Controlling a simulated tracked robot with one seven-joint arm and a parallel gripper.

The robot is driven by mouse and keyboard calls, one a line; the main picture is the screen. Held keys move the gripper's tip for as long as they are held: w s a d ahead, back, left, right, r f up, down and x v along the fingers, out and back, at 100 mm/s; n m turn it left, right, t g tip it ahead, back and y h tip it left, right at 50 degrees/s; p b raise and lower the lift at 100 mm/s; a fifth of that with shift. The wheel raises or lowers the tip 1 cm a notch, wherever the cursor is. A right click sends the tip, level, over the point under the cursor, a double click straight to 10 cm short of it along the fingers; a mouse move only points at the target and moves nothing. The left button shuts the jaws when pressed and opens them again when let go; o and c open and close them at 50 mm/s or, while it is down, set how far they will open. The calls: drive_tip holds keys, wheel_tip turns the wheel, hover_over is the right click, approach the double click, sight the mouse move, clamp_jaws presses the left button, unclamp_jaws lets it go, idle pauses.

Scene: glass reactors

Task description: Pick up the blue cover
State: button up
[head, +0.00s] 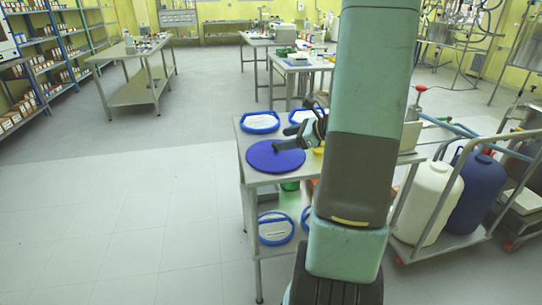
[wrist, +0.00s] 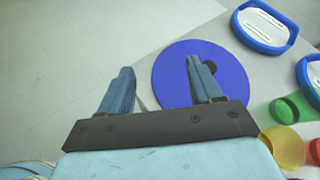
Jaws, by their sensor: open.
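The blue cover (head: 275,157) is a flat round disc lying at the near left corner of a steel table (head: 247,178). In the wrist view the blue cover (wrist: 172,78) shows a dark round spot near its right side. My gripper (head: 290,138) is over the cover's upper right part in the head view. In the wrist view my gripper (wrist: 160,68) is open and empty. Its right finger overlaps the disc, and its left finger lies outside the disc's left edge against the floor. I cannot tell how high the fingers are above the cover.
Blue-rimmed white trays (head: 260,122) stand behind the cover; another (head: 276,228) is on the lower shelf. Green (wrist: 285,108) and yellow (wrist: 285,145) containers are near my gripper. A trolley with white (head: 432,203) and blue jugs (head: 482,195) stands right. Floor at left is clear.

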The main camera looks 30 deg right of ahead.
drive_tip(key=d+f+m+t+h, duration=0.2)
drive_tip(key=d+f+m, duration=0.3)
drive_tip(key=d, duration=0.3)
hover_over(290, 158)
wheel_tip(290, 158, down, 3)
drive_tip(key=shift+m+h, duration=0.3)
drive_tip(key=shift+a+r+x, duration=0.15)
drive_tip(key=shift+a+x, duration=0.05)
drive_tip(key=shift+x, duration=1.2)
drive_tip(key=shift+a+r+x, duration=0.1)
drive_tip(key=shift+a+x, duration=0.05)
drive_tip(key=shift+x, duration=1.2)
clamp_jaws()
